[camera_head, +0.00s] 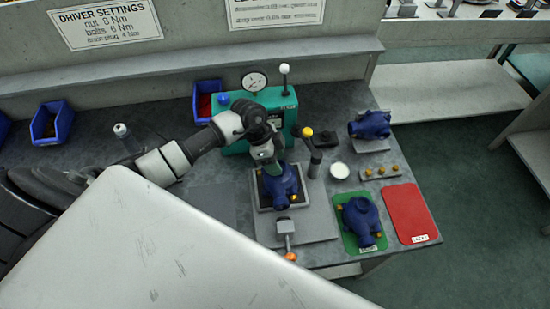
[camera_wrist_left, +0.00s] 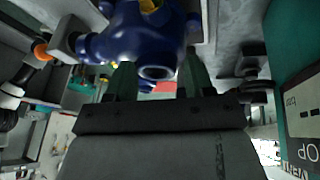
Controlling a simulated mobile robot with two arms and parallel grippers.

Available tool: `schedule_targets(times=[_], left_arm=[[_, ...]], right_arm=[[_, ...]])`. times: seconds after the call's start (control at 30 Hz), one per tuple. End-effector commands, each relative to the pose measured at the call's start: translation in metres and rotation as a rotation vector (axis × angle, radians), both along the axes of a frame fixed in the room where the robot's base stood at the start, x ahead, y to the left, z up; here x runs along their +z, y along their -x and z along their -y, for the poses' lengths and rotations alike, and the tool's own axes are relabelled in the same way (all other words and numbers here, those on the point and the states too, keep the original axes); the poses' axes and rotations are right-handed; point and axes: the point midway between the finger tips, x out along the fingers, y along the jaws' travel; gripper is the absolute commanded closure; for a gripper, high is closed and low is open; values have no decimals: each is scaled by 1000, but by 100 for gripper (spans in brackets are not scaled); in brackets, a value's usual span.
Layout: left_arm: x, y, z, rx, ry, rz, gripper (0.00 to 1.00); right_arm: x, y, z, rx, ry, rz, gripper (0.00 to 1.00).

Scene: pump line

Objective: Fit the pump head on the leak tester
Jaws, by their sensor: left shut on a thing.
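A dark blue pump head (camera_head: 281,190) is at the leak tester's grey fixture (camera_head: 263,226), in front of the green tester body (camera_head: 276,108). My left gripper (camera_head: 271,166) is shut on the pump head from above and behind. The wrist view shows the blue body (camera_wrist_left: 135,40) close ahead, with its round port between the two fingers (camera_wrist_left: 157,82). The pump head appears over the fixture's dark square pad; I cannot tell whether it is fully seated. A clamp with an orange tip (camera_head: 290,256) stands at the fixture's front. My right gripper is not in view.
A second pump head (camera_head: 361,218) lies on a green mat (camera_head: 372,247), beside a red mat (camera_head: 410,214). A third (camera_head: 371,125) rests on a stand at the right. A lever with a yellow knob (camera_head: 307,132) and a white dish (camera_head: 340,170) stand close right of the fixture.

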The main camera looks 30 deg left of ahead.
Motion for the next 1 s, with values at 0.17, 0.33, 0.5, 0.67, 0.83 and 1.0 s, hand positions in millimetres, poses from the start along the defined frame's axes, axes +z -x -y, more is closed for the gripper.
schedule_targets(times=[0.17,0.33,0.5,0.67,0.83,1.0], left_arm=[[-3,-1,0,0,1,2,100],[-7,-1,0,0,1,2,100],[-10,0,0,-1,2,1,100],[-10,0,0,0,1,2,30],[-11,0,0,-1,1,1,17],[-12,1,0,-1,-1,-2,8]], right_arm=[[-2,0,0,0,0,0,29],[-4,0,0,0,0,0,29],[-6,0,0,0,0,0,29],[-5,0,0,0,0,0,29],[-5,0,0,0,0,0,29],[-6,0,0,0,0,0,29]])
